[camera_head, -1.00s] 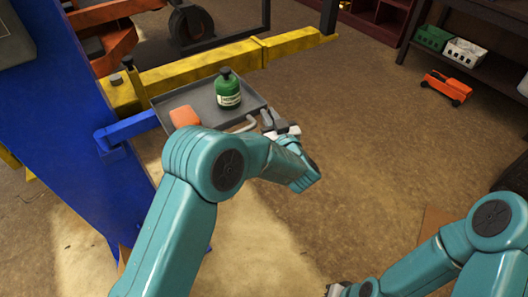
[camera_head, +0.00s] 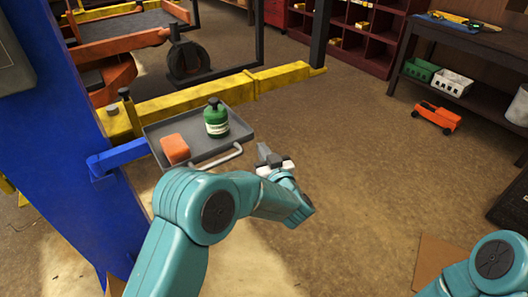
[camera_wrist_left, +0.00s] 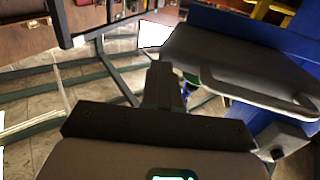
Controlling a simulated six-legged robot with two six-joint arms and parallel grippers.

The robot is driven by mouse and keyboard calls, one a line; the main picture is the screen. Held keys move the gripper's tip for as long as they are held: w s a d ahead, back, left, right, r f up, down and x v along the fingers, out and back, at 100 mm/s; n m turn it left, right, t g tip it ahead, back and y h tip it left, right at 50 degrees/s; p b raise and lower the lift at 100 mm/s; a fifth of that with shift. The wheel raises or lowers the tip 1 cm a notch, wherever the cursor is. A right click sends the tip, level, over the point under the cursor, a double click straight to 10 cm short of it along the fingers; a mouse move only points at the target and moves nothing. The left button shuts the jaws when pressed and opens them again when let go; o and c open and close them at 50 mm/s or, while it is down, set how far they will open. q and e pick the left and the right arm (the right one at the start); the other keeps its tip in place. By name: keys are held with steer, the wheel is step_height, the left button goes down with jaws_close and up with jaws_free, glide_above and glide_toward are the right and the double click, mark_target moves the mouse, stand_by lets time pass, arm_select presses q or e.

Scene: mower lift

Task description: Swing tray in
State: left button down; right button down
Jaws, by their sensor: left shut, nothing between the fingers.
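The grey tray (camera_head: 196,134) sits on a blue arm (camera_head: 120,157) that comes out of the blue post (camera_head: 52,130). A green bottle (camera_head: 216,120) stands upright on the tray, and an orange block (camera_head: 175,149) lies beside it. A pale handle (camera_head: 214,158) runs along the tray's near right side. My left gripper (camera_head: 264,154) is shut and empty, just right of the tray and apart from the handle. In the left wrist view the shut fingers (camera_wrist_left: 165,84) show near the tray (camera_wrist_left: 235,62) and its handle (camera_wrist_left: 262,98). My right gripper is out of view.
A yellow beam (camera_head: 200,92) runs behind the tray. An orange toy-like cart (camera_head: 436,117) stands on the floor by a dark shelf (camera_head: 470,45) at the right. The floor between tray and shelf is clear.

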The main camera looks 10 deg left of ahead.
arm_select(q)
steer(key=w+d+b+v, duration=0.1)
steer(key=d+v, duration=0.1)
steer(key=v, duration=0.8)
steer(key=shift+w, duration=0.15)
